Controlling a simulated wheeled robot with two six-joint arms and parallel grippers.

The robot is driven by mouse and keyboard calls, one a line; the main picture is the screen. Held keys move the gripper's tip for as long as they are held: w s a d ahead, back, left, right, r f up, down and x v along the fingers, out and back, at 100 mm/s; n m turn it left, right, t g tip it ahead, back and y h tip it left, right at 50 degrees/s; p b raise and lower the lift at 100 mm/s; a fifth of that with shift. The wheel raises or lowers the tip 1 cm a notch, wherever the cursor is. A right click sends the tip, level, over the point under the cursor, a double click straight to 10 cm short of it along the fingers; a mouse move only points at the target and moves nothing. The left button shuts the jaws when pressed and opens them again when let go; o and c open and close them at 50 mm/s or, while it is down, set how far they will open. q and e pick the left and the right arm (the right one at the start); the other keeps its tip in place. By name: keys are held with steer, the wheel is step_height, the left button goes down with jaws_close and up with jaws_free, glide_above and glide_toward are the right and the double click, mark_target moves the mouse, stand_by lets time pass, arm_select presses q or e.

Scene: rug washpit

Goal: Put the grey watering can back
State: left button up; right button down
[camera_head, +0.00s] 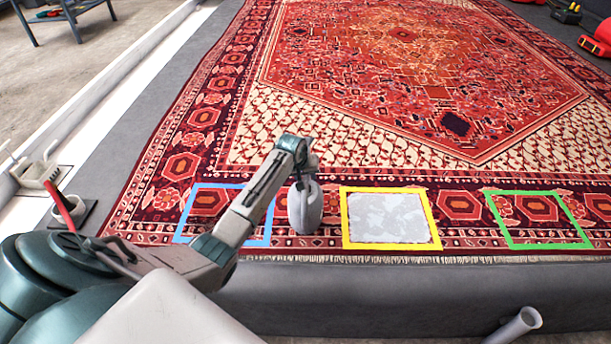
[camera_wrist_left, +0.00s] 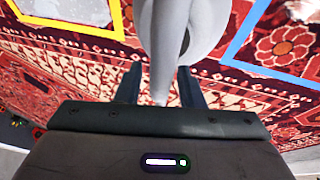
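The grey watering can (camera_head: 305,208) is at the front of the rug, between the blue frame (camera_head: 183,217) and the yellow frame (camera_head: 436,226). My left gripper (camera_head: 308,177) is at the can's top. In the left wrist view the can (camera_wrist_left: 182,35) fills the top middle, and a narrow grey part of it lies between the two dark fingers of my left gripper (camera_wrist_left: 160,85). I cannot tell whether the can's bottom touches the rug. My right gripper is not in view.
The yellow frame surrounds a pale grey patch (camera_head: 386,217). A green frame (camera_head: 497,215) lies farther right, with only bare rug inside. The patterned rug (camera_head: 400,70) is flat and clear beyond. A white pipe (camera_head: 522,323) is at the lower right, and red items (camera_head: 598,38) are at the far right.

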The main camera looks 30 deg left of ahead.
arm_select(q)
steer(key=shift+o, duration=0.2)
steer(key=shift+r, duration=0.1)
steer(key=shift+s+r, duration=0.1)
steer(key=shift+r, duration=0.25)
steer(key=p+v, duration=0.3)
steer(key=v, duration=0.8)
steer(key=s+d+f+m, duration=0.2)
steer(key=s+d+f, duration=0.15)
steer(key=s, duration=0.25)
steer(key=s+d+f+m+h, duration=0.1)
steer(key=s+d+f, duration=0.1)
steer(key=s+d, duration=0.35)
steer(key=s+d+f+m, duration=0.2)
steer(key=s+d+f, duration=0.1)
steer(key=s, duration=0.3)
steer(key=s+d+r+m+t, duration=0.1)
steer(key=s+d+r, duration=0.1)
steer(key=s, duration=0.6)
steer(key=s+d+r+m+t, duration=0.1)
steer(key=s+d, duration=0.3)
steer(key=s, duration=0.5)
steer(key=shift+s+d+r+m, duration=0.3)
steer(key=shift+r, duration=0.4)
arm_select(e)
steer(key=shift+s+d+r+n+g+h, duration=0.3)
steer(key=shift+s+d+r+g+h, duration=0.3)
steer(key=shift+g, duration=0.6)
